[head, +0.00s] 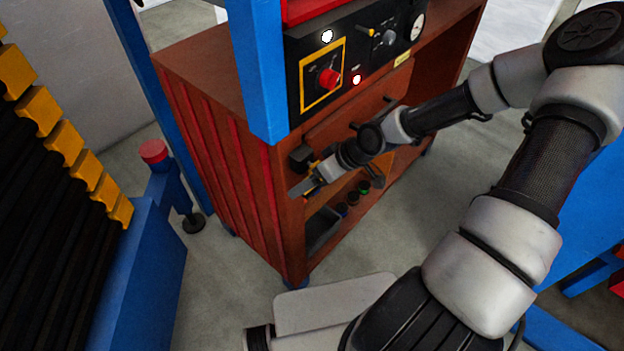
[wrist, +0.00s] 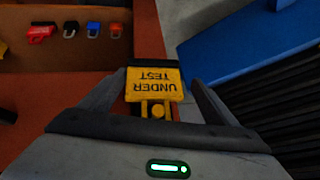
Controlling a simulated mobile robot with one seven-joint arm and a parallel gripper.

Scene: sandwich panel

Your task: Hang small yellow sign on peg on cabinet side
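The small yellow sign (wrist: 154,84) reads UNDER TEST, upside down in the wrist view. It sits between the two fingers of my gripper (wrist: 157,76), close to both fingertips. The fingers are apart by about the sign's width. I cannot tell whether they press on it. A black part shows behind the sign, and yellow prongs show below it. In the head view, my gripper (head: 304,188) is at the front left corner of the red-brown cabinet (head: 225,165), and only a bit of yellow shows there. I cannot make out the peg.
A control panel (head: 346,66) with a red knob stands above the cabinet. A blue post (head: 258,80) rises beside it. Coloured padlocks (wrist: 92,29) show on a brown surface in the wrist view. A blue machine with yellow-edged black bellows (head: 55,190) stands left. Grey floor lies between.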

